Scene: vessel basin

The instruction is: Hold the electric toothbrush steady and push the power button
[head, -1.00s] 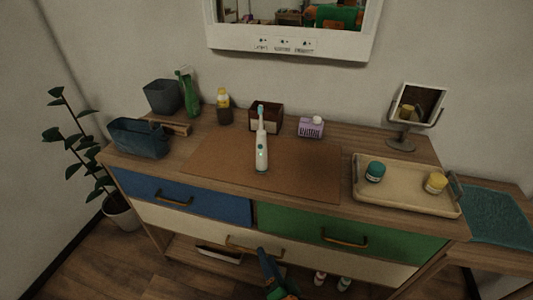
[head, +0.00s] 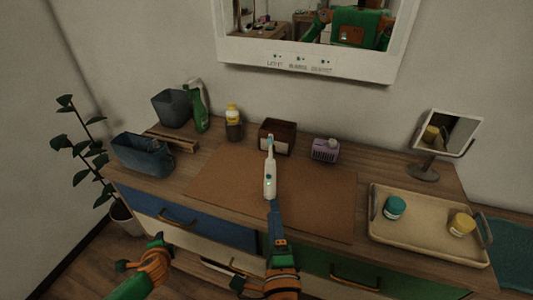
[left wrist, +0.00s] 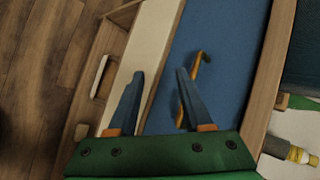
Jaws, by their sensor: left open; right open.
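The white electric toothbrush (head: 270,181) stands upright on the brown mat (head: 222,178) in the head view, with a small teal button on its front and a light-blue head at the top. My right gripper (head: 275,205) is just in front of it at the mat's front, its blue fingers pointing at the toothbrush's base. It holds nothing; I cannot tell whether it touches. My left gripper (head: 141,252) is open and empty, low at the left in front of the dresser. In the left wrist view its spread fingers (left wrist: 160,78) lie before the blue drawer (left wrist: 225,70).
A tray (head: 415,242) with a teal jar (head: 395,207) and a yellow jar (head: 461,224) is at right, below a stand mirror (head: 445,132). Behind the toothbrush are a brown box (head: 277,137) and purple container (head: 325,151). Bins and bottles fill the back left.

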